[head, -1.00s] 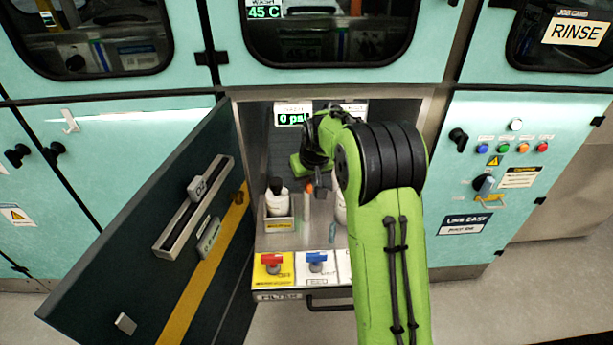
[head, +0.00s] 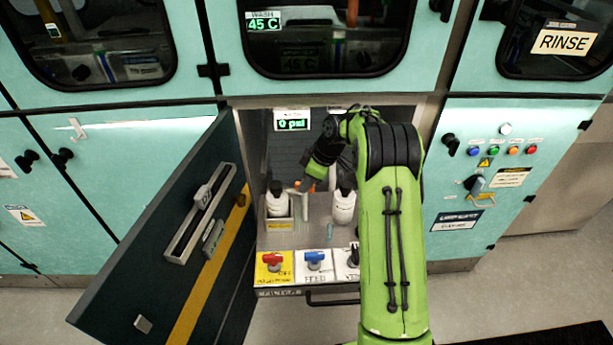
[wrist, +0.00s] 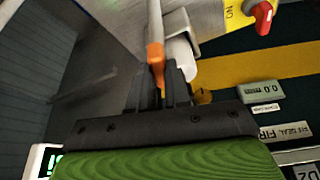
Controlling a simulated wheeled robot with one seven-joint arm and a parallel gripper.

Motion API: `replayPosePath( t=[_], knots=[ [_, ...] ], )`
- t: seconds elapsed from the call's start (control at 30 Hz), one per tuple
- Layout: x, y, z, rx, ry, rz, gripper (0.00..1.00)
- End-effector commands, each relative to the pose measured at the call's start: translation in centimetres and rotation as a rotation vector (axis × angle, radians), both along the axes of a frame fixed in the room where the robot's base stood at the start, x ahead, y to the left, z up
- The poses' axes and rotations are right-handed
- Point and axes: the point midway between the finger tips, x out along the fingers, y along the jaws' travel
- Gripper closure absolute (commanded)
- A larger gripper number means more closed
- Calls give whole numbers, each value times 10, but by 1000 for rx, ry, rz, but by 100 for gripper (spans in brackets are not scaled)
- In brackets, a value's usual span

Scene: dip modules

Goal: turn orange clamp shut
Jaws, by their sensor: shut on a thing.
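The orange clamp (head: 306,184) is inside the open bay, between two white bottles. In the wrist view the clamp (wrist: 155,56) is an orange handle on a pale upright tube (wrist: 154,20). My gripper (wrist: 160,92) has its two dark fingers closed on the near end of the clamp. In the head view my gripper (head: 301,187) reaches into the bay from the right, and its fingers partly hide the clamp. I cannot tell how far the clamp is turned.
One white bottle (head: 276,202) stands in a holder at left, another (head: 344,207) to the right. Red (head: 272,260) and blue (head: 314,258) valve handles sit in front. The open dark door (head: 165,240) bounds the left side. A gauge (head: 292,124) reads 0 psi.

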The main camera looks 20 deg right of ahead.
Motion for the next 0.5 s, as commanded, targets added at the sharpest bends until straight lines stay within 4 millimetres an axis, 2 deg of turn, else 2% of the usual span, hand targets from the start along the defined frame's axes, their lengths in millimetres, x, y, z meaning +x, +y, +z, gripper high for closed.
replayPosePath(
  t=[0.2, 0.5],
  knots=[
    [1, -1, 2, 0, 0, 159, 100],
    [2, -1, 1, 0, 0, 291, 100]
  ],
)
